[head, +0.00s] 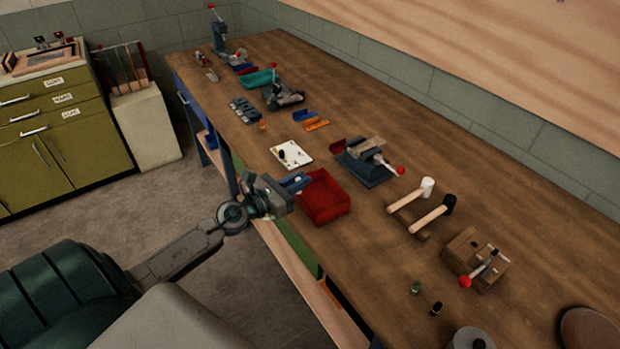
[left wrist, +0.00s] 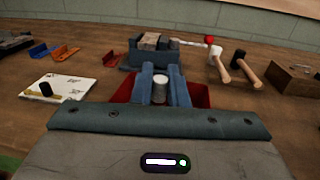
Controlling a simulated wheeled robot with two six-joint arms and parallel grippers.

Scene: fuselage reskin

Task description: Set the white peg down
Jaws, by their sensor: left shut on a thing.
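The white peg (left wrist: 160,88) stands between the two blue fingers of my left gripper (left wrist: 159,84) in the left wrist view. The gripper is shut on it. In the head view my left gripper (head: 298,183) is at the front edge of the bench, over the near left side of the red bin (head: 325,199). The peg cannot be made out in the head view. A white board (head: 291,155) with a black peg (left wrist: 46,89) on it lies just beyond and left of the gripper. My right gripper is not in view.
A vise (head: 368,165) with a red-knobbed handle stands behind the bin. Two mallets (head: 408,196) lie to the right, then a wooden block (head: 474,258). Small green (head: 415,287) and black (head: 436,308) pegs stand near the front edge. Bare bench lies between the bin and these pegs.

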